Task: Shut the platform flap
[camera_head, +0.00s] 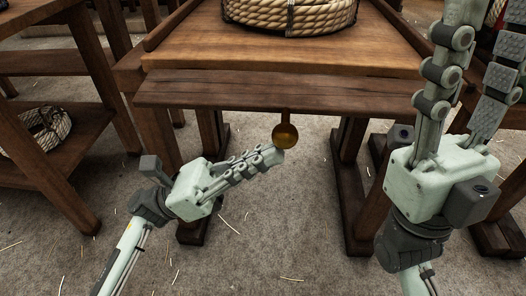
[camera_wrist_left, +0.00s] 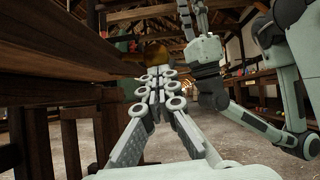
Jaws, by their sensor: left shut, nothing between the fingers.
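The platform (camera_head: 270,40) is a wooden table. How far the flap is tilted is hard to tell. My left gripper (camera_head: 275,155) is shut and empty, its fingertips right at the knob's lower left; I cannot tell whether they touch. In the left wrist view the shut fingers (camera_wrist_left: 155,78) point at the brownish knob (camera_wrist_left: 153,52), with dark boards to the left. My right gripper (camera_head: 492,45) is open and empty, fingers pointing up, right of the flap.
A rope coil (camera_head: 290,14) sits on top of the platform. Wooden legs (camera_head: 345,180) stand under it. A wooden rack (camera_head: 60,150) with another rope coil (camera_head: 38,130) is at the left. The floor (camera_head: 270,240) in front is clear apart from straw.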

